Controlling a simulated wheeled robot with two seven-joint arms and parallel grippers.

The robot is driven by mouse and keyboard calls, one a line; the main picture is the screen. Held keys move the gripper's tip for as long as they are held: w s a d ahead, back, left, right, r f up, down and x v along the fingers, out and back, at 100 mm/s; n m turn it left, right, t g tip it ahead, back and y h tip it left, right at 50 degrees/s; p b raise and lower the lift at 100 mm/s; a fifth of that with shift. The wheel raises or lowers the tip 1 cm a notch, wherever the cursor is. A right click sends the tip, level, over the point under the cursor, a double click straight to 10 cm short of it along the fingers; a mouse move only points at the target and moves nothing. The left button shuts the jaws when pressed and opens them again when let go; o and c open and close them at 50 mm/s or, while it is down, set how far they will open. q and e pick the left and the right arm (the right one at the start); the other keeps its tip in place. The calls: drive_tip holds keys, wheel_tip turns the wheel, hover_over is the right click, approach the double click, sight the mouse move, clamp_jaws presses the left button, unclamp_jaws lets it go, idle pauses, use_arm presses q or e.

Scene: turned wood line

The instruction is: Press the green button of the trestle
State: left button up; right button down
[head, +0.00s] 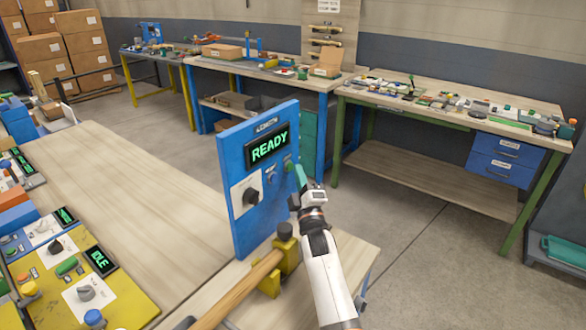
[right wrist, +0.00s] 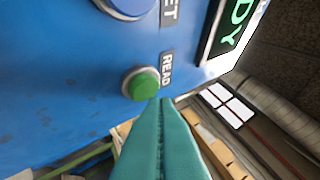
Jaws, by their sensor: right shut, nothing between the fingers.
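A blue upright panel (head: 236,200) stands on the work table, with a lit display (head: 268,146) reading READY. The green button (right wrist: 141,84) sits on the panel in a metal ring, beside a label partly reading "READ". In the head view it is small and close to my gripper's tips. My right gripper (head: 300,176) is shut and empty, its teal fingers pointing at the panel. In the right wrist view the fingertips (right wrist: 162,103) overlap the picture just below and right of the button. I cannot tell whether they touch it. My left gripper is not in view.
A wooden rod (head: 240,287) lies by a yellow holder (head: 289,262) below. Yellow control boxes (head: 85,285) stand at left. The wooden tabletop (head: 130,185) between is clear.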

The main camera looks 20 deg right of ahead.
drive_tip(key=shift+w+a+r, duration=0.1)
drive_tip(key=shift+w+a, duration=0.1)
drive_tip(key=shift+a, duration=0.2)
idle(0.5)
drive_tip(key=shift+s, duration=0.1)
drive_tip(key=shift+s+f, duration=0.15)
drive_tip(key=shift+f, duration=0.35)
drive_tip(key=shift+s, duration=0.15)
drive_tip(key=s+d+p, duration=0.1)
drive_tip(key=s+p, duration=0.1)
drive_tip(key=s+d, duration=0.1)
drive_tip(key=s, duration=0.1)
drive_tip(key=shift+d+r+p, duration=0.2)
drive_tip(key=shift+d+p, duration=0.1)
drive_tip(key=shift+p, duration=0.1)
